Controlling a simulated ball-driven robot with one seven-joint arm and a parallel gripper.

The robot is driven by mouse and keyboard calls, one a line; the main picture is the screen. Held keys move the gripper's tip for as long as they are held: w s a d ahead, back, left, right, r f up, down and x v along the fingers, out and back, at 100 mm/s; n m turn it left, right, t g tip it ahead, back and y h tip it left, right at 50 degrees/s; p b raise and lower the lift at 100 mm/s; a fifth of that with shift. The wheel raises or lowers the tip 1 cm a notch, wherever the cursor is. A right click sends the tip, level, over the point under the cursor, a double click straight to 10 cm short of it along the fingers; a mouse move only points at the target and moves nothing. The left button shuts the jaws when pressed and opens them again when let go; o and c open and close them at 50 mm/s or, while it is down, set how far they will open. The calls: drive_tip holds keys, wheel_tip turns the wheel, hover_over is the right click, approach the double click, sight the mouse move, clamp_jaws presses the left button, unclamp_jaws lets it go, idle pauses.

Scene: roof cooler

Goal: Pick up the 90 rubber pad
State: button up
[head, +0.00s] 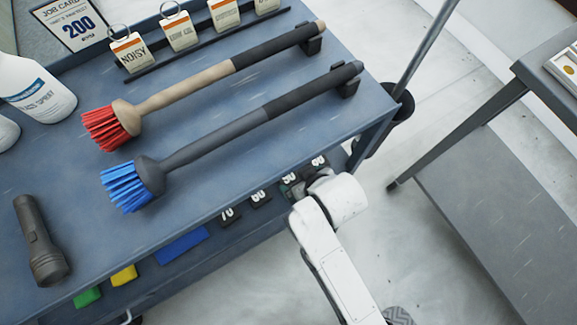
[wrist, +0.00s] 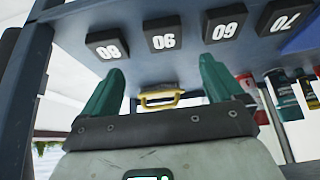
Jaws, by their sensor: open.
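The 90 rubber pad (wrist: 165,33) is a dark block with a white number, upside down in the wrist view. It lies in a row on the blue cart's lower shelf, between the 80 pad (wrist: 107,43) and the 60 pad (wrist: 223,22). In the head view the 90 pad (head: 289,179) shows small beside my arm. My gripper (wrist: 160,68) is open, with its green fingers apart and nothing between them touching. The 90 pad appears beyond the gap between the fingertips. In the head view my arm hides the fingers.
The 70 pad (wrist: 285,17) ends the row, near a blue block (head: 181,245). The cart's top shelf (head: 240,150) overhangs the pads and holds two brushes and a flashlight (head: 40,243). A cart leg stands close at the wrist view's left. A grey table (head: 480,200) stands right.

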drive_tip(key=b, duration=0.1)
hover_over(290, 179)
drive_tip(key=s+d, duration=0.2)
drive_tip(key=f, duration=0.4)
drive_tip(key=shift+w+a+f, duration=0.2)
drive_tip(key=shift+f, duration=0.05)
drive_tip(key=b+x, duration=0.2)
drive_tip(key=x, duration=0.3)
drive_tip(key=shift+s+a+f, duration=0.1)
drive_tip(key=shift+s+a, duration=0.1)
drive_tip(key=shift+c, duration=0.4)
drive_tip(key=c, duration=1.1)
